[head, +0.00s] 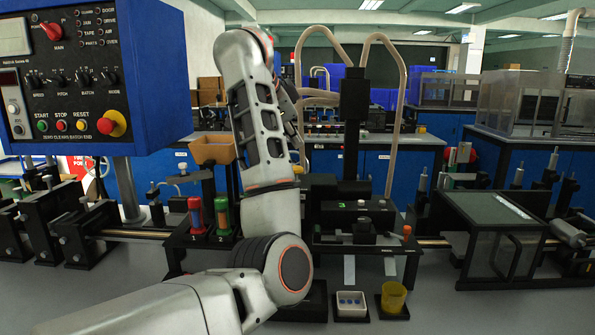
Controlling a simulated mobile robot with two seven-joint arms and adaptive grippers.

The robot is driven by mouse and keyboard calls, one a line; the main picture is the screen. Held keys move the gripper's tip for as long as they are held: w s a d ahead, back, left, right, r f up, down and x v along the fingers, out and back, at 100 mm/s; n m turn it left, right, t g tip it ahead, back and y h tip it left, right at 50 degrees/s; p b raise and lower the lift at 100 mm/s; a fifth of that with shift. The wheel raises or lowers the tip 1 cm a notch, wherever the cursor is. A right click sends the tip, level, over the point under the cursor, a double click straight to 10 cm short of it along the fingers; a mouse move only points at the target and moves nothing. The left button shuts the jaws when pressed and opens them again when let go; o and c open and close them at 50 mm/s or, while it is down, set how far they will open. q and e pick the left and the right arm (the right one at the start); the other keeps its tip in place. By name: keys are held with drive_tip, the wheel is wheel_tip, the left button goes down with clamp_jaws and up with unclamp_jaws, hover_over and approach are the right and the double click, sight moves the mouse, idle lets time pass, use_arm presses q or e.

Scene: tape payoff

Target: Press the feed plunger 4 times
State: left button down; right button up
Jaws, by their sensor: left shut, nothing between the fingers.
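The tape machine (350,212) stands in the middle of the bench, black, with a small green light on top. A short dark knob (364,228) stands at its front, and an orange-topped post (407,232) is at its right. I cannot tell for certain which part is the feed plunger. My left arm rises from the lower left and covers the machine's left side. My left gripper (296,122) is up behind the forearm, partly hidden, shut and empty, above the machine and apart from it. My right gripper is out of view.
A blue control panel (95,75) with knobs and buttons fills the upper left. Red and green tubes (208,214) stand left of my arm. A small tray (351,305) and a yellow cup (393,297) sit in front. A glass-topped box (495,225) is at right.

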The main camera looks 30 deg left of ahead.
sight(295, 167)
use_arm(q)
drive_tip(key=shift+f+b, duration=0.4)
drive_tip(key=shift+f, duration=1.2)
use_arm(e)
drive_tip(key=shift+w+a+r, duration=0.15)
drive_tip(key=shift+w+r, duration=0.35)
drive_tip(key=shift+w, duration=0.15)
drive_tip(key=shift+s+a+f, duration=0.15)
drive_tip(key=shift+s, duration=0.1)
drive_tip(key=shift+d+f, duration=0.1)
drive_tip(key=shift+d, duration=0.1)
use_arm(q)
drive_tip(key=shift+f, duration=0.15)
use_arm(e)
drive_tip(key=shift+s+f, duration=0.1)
use_arm(q)
drive_tip(key=shift+f, duration=0.3)
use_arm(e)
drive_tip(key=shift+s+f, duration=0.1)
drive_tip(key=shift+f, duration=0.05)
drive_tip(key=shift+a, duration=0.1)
use_arm(q)
drive_tip(key=shift+f, duration=0.1)
